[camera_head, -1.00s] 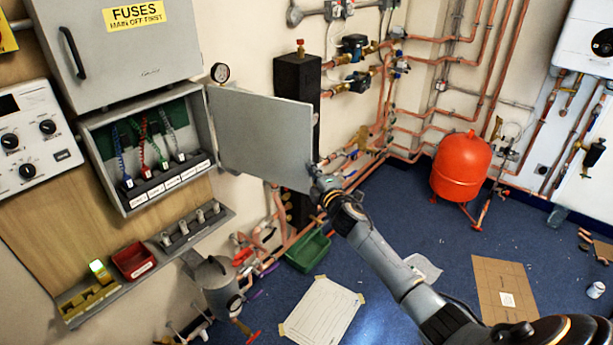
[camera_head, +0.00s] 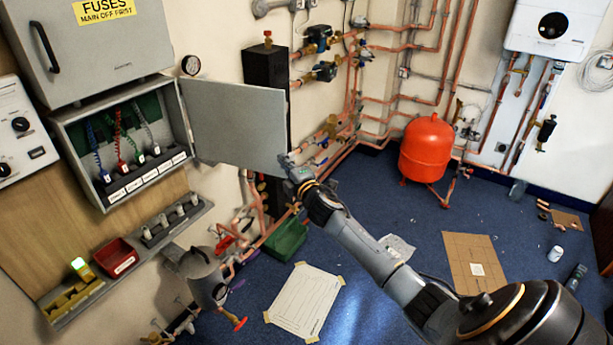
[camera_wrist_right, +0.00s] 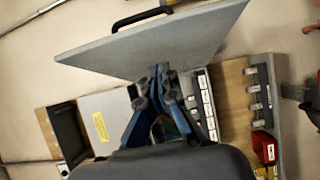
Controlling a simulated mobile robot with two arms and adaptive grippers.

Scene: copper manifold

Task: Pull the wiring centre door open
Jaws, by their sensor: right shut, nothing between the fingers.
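The wiring centre door (camera_head: 235,125) is a flat grey panel swung wide open from the grey wiring centre box (camera_head: 75,150). Its hinge side is at the box's right edge. My right gripper (camera_head: 291,163) is at the lower free corner of the door, shut and empty. In the right wrist view the blue fingers (camera_wrist_right: 160,74) are closed together against or very close to the door panel (camera_wrist_right: 165,45); contact is unclear. A black handle (camera_wrist_right: 142,17) shows beyond the panel's far edge. My left gripper is not in view.
The fuse cabinet (camera_head: 90,50) hangs above the box. A shelf with a red bin (camera_head: 117,258) is below. A black post (camera_head: 265,75) and copper pipes stand behind the door. A green tray (camera_head: 287,238), a paper sheet (camera_head: 305,302) and a red tank (camera_head: 425,148) are on the floor.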

